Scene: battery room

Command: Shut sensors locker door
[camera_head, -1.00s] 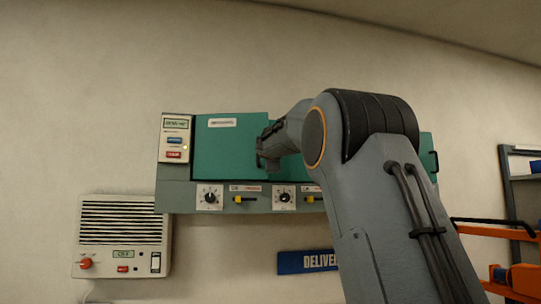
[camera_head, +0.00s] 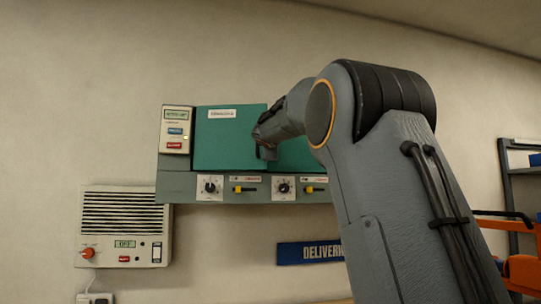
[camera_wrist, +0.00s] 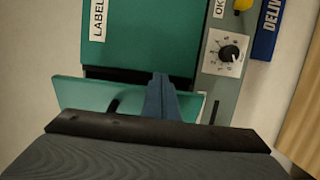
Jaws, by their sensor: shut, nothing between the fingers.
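The sensors locker door (camera_head: 231,142) is the teal left-hand door of the wall cabinet, with a white label at its top. Its right edge seems to stand out from the cabinet, so it looks slightly ajar. My gripper (camera_head: 262,143) is at that right edge in the head view. In the wrist view the door is the paler tilted panel (camera_wrist: 80,94), with a dark gap between it and the other teal door. My shut, empty fingers (camera_wrist: 160,96) overlap this panel; I cannot tell whether they touch it. The door's handle is largely hidden by my gripper.
A second teal door (camera_wrist: 140,38) with a label is right of the sensors door, mostly behind my arm in the head view. A strip of knobs (camera_head: 210,187) runs below. A vented panel (camera_head: 122,225) and a blue sign (camera_head: 305,253) are lower on the wall.

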